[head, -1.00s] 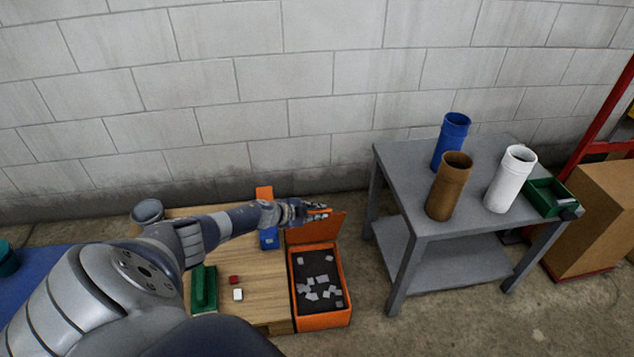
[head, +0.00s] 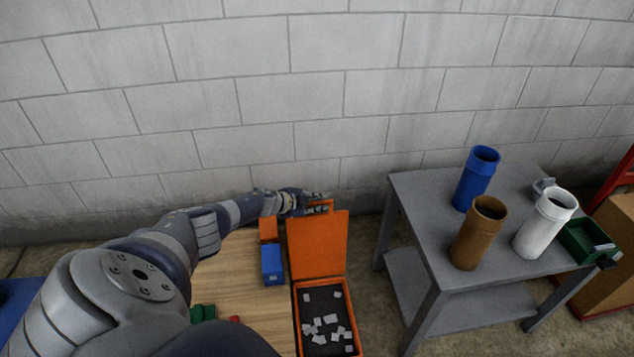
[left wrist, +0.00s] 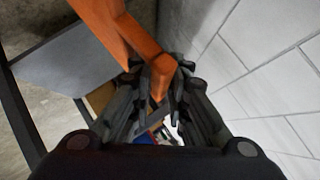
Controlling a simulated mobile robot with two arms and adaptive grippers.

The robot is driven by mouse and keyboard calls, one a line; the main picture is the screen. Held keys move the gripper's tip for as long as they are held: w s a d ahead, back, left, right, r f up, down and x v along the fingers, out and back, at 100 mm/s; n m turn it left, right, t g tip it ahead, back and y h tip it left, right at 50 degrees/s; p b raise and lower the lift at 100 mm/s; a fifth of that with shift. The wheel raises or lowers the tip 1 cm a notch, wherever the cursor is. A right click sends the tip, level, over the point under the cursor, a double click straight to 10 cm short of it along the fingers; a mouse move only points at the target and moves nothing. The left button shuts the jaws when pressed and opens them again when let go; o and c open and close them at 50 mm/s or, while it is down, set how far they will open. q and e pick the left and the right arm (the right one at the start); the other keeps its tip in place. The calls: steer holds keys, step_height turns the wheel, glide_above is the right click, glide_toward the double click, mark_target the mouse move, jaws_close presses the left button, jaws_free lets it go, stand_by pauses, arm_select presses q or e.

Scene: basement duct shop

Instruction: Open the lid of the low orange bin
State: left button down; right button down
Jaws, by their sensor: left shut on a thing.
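The low orange bin (head: 361,312) stands on the floor beside the wooden table, with several pale scraps on its dark inside. Its orange lid (head: 318,247) is raised and stands up at the bin's far edge, so the inside is open to view. My left gripper (head: 318,207) is at the lid's top edge, shut on the lid's handle. In the left wrist view, the fingers of my left gripper (left wrist: 158,95) close around an orange bar (left wrist: 160,68) of the lid. My right gripper is not in view.
A grey metal table (head: 425,190) at the right holds blue, brown and white pipes and a green tray (head: 583,245). A blue box (head: 272,264) sits on the wooden table (head: 232,270) left of the bin. A block wall stands behind.

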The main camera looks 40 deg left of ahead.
arm_select(q)
steer(key=shift+w+a+f, duration=0.1)
steer(key=shift+w+a, duration=0.1)
stand_by(0.3)
steer(key=c, duration=1.7)
jaws_free()
steer(key=shift+o, duration=0.3)
steer(key=shift+s+a+r, duration=0.25)
steer(key=shift+s+r, duration=0.1)
steer(key=shift+s, duration=0.25)
steer(key=v, duration=1)
steer(key=shift+s+d+r, duration=0.15)
steer(key=shift+s+r, duration=0.05)
steer(key=shift+r, duration=0.05)
